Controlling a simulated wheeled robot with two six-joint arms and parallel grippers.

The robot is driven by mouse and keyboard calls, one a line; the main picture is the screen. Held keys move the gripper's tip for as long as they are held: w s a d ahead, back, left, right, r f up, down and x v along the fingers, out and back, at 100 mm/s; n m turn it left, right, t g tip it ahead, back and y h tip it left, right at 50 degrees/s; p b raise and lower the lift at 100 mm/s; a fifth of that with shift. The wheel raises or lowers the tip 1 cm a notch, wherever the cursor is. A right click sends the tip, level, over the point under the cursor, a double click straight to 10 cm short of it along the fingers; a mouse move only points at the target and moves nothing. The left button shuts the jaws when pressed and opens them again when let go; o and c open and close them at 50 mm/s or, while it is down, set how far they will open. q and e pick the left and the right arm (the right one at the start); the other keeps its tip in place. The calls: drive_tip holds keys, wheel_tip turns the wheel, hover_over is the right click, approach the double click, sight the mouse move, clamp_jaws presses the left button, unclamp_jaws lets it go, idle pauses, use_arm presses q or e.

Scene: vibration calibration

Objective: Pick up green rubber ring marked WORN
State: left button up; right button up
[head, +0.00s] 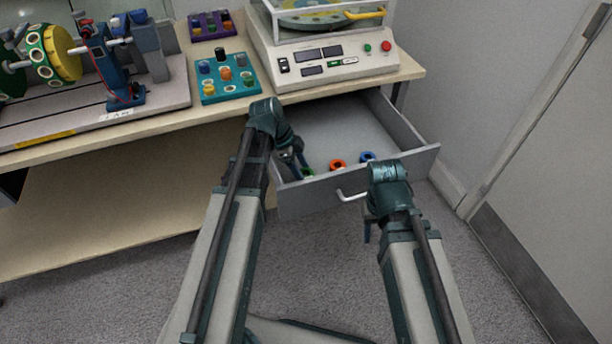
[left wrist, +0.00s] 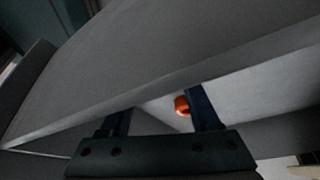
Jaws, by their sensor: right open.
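A green ring (head: 307,172) lies in the open drawer, near its front left corner; any marking on it is too small to read. My left gripper (head: 298,165) reaches down into the drawer right beside the green ring and partly covers it. In the left wrist view my left gripper (left wrist: 160,110) has its fingers apart, with an orange ring (left wrist: 182,105) showing between them in the background. The green ring cannot be made out there. My right gripper (head: 367,232) hangs outside the drawer front, near the handle, and is open.
The drawer (head: 405,162) also holds the orange ring (head: 338,165) and a blue ring (head: 367,156) along its front. Its front panel and handle (head: 350,196) stand between my arms. The bench above carries a teal tray (head: 243,94), a purple tray (head: 228,33) and a white machine (head: 300,88).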

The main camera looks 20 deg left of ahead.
use_arm(q)
drive_tip(key=c, duration=0.9)
drive_tip(key=shift+o, duration=0.2)
drive_tip(key=shift+r, duration=0.1)
wheel_tip(320, 180, up, 10)
drive_tip(key=p, duration=1)
